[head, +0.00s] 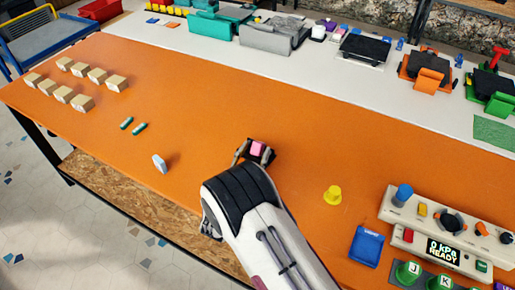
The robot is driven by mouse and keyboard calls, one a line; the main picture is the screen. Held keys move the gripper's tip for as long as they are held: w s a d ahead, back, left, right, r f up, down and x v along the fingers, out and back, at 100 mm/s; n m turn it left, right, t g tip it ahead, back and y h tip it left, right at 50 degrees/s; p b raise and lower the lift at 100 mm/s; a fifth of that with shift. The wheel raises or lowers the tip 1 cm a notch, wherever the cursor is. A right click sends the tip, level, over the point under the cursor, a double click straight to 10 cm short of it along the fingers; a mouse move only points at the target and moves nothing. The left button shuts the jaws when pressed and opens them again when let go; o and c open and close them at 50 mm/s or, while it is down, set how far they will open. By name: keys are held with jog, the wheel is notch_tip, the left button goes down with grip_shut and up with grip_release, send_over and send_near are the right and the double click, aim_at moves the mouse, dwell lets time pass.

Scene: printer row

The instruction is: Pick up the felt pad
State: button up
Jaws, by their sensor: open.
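My gripper (254,155) is low over the orange table near its middle, with its fingers open. A small pink block-like piece (257,148) shows between the fingertips, with a dark patch around it. I cannot tell whether the fingers touch it, and my arm hides part of the area. No thing is clearly marked as the felt pad; the pink piece may be it. A flat green mat (494,131) lies on the white surface at the far right.
A yellow knob-like piece (332,195) and a blue tray (367,246) are right of my arm, beside a control panel (403,213). Wooden blocks (82,103), green pieces (139,128) and a pale blue piece (159,163) are left. Printers (363,50) line the white surface behind.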

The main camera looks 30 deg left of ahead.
aim_at(255, 149)
jog(key=shift+w+a, duration=0.15)
jog(key=shift+w, duration=0.7)
jog(key=shift+w+a, duration=0.15)
jog(key=shift+w, duration=0.65)
grip_shut()
